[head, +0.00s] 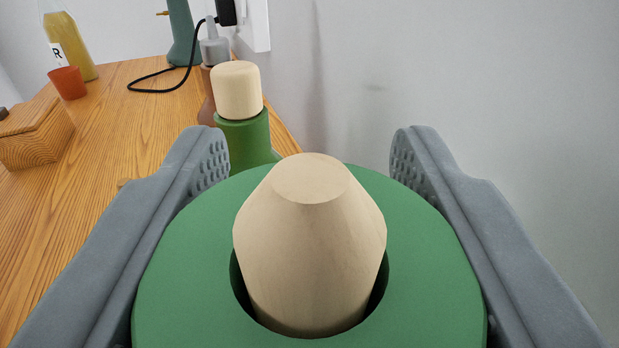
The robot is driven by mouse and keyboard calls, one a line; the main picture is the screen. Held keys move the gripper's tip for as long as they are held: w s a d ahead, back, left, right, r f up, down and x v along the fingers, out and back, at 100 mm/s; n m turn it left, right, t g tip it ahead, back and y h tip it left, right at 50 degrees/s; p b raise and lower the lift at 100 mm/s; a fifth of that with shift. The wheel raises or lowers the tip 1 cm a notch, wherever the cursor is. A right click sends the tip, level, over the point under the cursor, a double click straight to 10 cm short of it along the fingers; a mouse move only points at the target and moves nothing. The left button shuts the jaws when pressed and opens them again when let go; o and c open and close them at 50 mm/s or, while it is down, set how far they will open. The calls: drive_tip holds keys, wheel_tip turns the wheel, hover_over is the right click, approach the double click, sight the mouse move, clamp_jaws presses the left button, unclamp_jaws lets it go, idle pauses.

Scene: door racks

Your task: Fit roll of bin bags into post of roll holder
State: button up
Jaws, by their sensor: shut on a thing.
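The roll of bin bags (185,285) is a thick green ring in the lower middle of the head view. My gripper (310,150) is shut on it, with one grey finger along its left side and one along its right. The post (312,240) of the roll holder is pale wood with a tapered, flat-topped tip. It stands up through the roll's hole, so the roll is around it. A dark gap shows at the left and right of the post inside the hole. The holder's base and the roll's underside are hidden.
A green bottle-like thing with a pale stopper (238,90) stands just beyond the roll. A wooden box (35,132), orange cup (68,83), yellow bottle (72,45) and black cable (160,90) are on the wooden counter (110,120). A white wall (480,90) is at right.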

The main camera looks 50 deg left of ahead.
drive_tip(key=shift+f, duration=0.1)
drive_tip(key=o, duration=1.4)
drive_tip(key=v, duration=1.7)
drive_tip(key=shift+s, duration=0.25)
